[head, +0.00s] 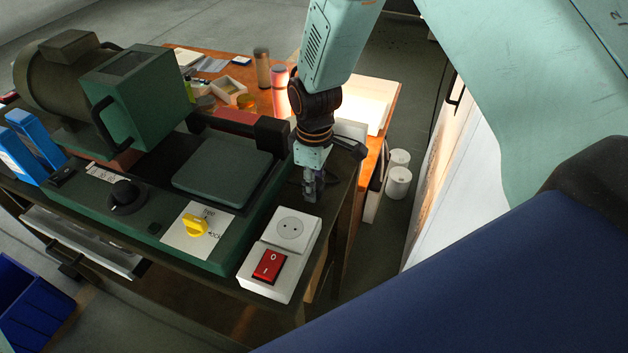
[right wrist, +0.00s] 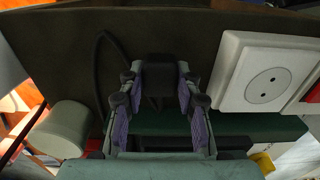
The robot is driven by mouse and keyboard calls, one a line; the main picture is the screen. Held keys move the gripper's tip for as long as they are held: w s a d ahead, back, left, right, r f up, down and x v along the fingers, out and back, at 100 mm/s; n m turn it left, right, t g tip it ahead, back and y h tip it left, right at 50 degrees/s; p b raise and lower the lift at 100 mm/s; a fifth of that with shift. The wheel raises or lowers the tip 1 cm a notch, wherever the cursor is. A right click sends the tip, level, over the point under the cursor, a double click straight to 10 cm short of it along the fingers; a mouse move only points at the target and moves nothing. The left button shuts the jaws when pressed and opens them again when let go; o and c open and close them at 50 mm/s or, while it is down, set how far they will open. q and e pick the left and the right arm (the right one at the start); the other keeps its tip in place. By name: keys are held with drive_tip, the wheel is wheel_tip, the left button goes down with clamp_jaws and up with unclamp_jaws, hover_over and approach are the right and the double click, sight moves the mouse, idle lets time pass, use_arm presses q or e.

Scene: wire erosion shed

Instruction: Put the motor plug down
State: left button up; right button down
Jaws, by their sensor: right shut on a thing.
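My right gripper (head: 313,188) points down over the bench's right end, just behind a white socket box (head: 309,233). In the right wrist view its fingers (right wrist: 158,108) are shut on the black motor plug (right wrist: 158,78). A dark cable (right wrist: 101,75) loops near the plug at the left. In the head view the plug is mostly hidden by the fingers, and I cannot tell whether it touches the bench top. The round two-hole outlet (head: 289,229) is empty, and it also shows in the right wrist view (right wrist: 267,88). My left gripper is not in view.
A green machine with a motor (head: 60,80) fills the bench to the left. A red switch (head: 269,266) and a yellow knob (head: 195,225) sit near the front. An orange table (head: 225,62) with jars stands behind. White cylinders (head: 398,182) stand on the floor at right.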

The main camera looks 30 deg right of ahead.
drive_tip(key=shift+w, duration=0.15)
drive_tip(key=shift+a+f, duration=0.2)
drive_tip(key=shift+f, duration=0.1)
drive_tip(key=shift+d+f, duration=0.15)
drive_tip(key=shift+f, duration=0.15)
drive_tip(key=c, duration=1.3)
unclamp_jaws()
drive_tip(key=o, duration=0.4)
drive_tip(key=shift+c, duration=0.2)
drive_tip(key=shift+r, duration=0.1)
